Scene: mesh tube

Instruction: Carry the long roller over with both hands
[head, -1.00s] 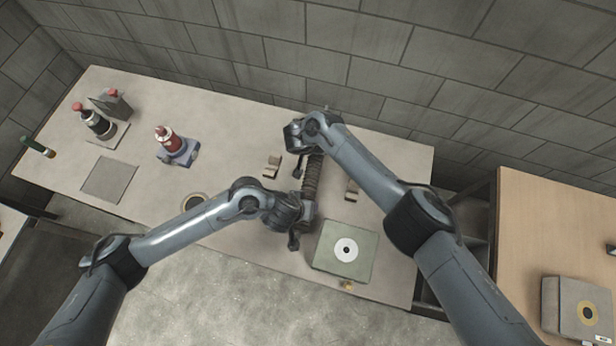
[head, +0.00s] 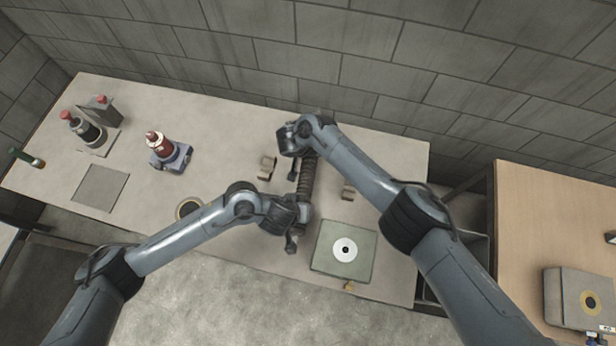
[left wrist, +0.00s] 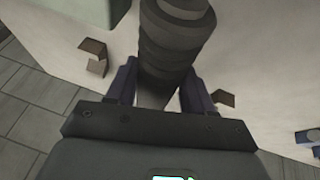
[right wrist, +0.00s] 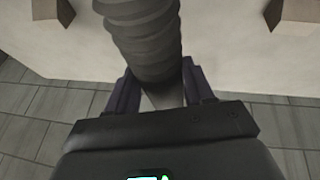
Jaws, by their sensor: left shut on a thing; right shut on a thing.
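The long roller (head: 307,180) is a dark ribbed cylinder. In the head view it points from the back of the table towards the front, between my two grippers. My left gripper (head: 292,222) is shut on its near end; the left wrist view shows the roller (left wrist: 173,45) between the fingers (left wrist: 157,88). My right gripper (head: 300,152) is shut on its far end; the right wrist view shows the roller (right wrist: 145,35) between the fingers (right wrist: 163,90). Two small brown cradle blocks stand apart from the roller, one to its left (head: 267,167) and one to its right (head: 347,191).
A green square plate with a white disc (head: 345,249) lies right of my left gripper. A red bottle on a blue base (head: 164,150), a grey square (head: 100,187) and a dark ring (head: 190,208) are to the left. A wooden table (head: 560,220) stands right, across a gap.

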